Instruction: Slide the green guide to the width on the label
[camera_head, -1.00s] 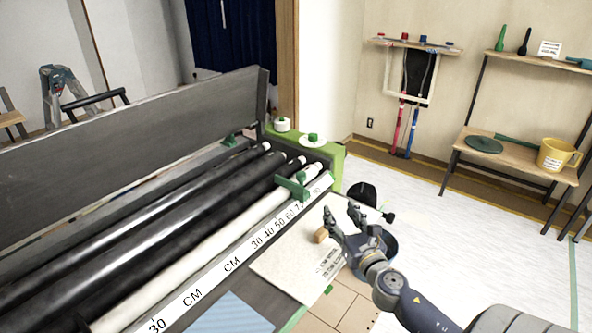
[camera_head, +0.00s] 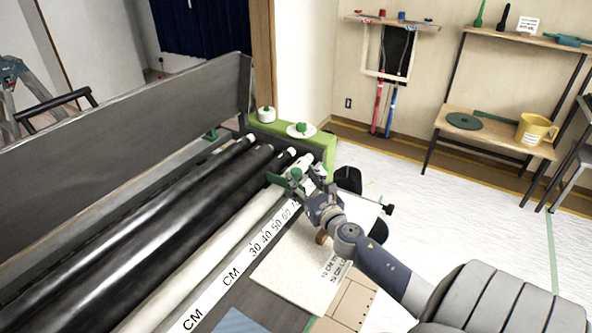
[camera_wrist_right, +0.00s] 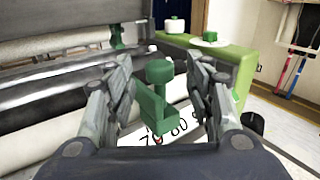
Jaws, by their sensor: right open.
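The green guide (camera_wrist_right: 160,92) stands between the two open fingers of my right gripper (camera_wrist_right: 160,90) in the right wrist view. A gap shows on each side of its knob. In the head view the guide (camera_head: 291,178) sits on the white roller, near the machine's green end, partly hidden by my right gripper (camera_head: 305,185). The white ruler strip (camera_head: 232,275) runs along the roller with black CM numbers. The label sheet (camera_head: 300,268) lies in front of the strip with small print, partly covered by my arm. My left gripper is out of view.
Black rollers (camera_head: 190,215) lie behind the white roller (camera_head: 215,240). The green end housing (camera_head: 325,148) closes the right end, with a black knob beside it. A small brown block stands on the sheet under my arm. A shelf (camera_head: 490,140) with a yellow bucket (camera_head: 535,132) stands farther right.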

